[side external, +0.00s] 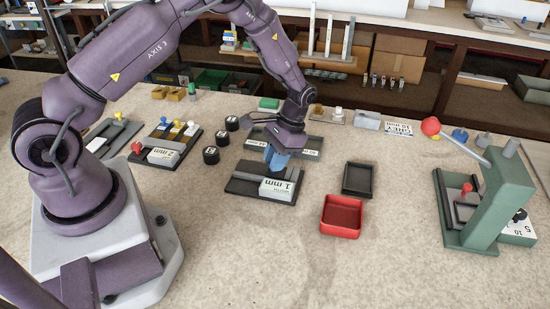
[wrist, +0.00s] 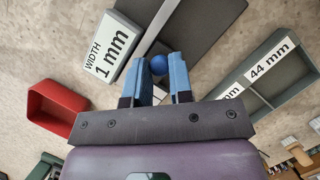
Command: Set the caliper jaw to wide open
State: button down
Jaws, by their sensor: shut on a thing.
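The caliper is most likely the dark flat fixture (side external: 240,187) near the middle of the bench, with a label block reading 1 mm (side external: 280,189). In the wrist view the block (wrist: 108,45) reads WIDTH 1 mm, beside the dark plate (wrist: 210,18). My gripper (side external: 276,168) points down over the fixture. Its blue fingers (wrist: 158,75) are shut on a round blue knob (wrist: 158,64). The knob is hidden by the fingers in the side view. The jaw's exact position is hard to make out.
A green-grey tray (wrist: 262,84) labelled 44 mm lies behind the fixture. A red tray (side external: 341,229) and black tray (side external: 357,194) stand to the right. Black cylinders (side external: 211,155) and a 2 mm fixture (side external: 163,156) are left. A green press (side external: 490,205) stands far right. The front bench is clear.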

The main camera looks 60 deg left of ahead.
jog(key=s+a, duration=0.5)
jog(key=shift+s+a, duration=0.35)
jog(key=shift+a, duration=0.05)
jog(key=c, duration=1.1)
grip_release()
jog(key=shift+o, duration=0.4)
jog(key=shift+w+d, duration=0.1)
jog(key=shift+w+r, duration=0.15)
jog(key=shift+r, duration=0.2)
jog(key=v, duration=1.2)
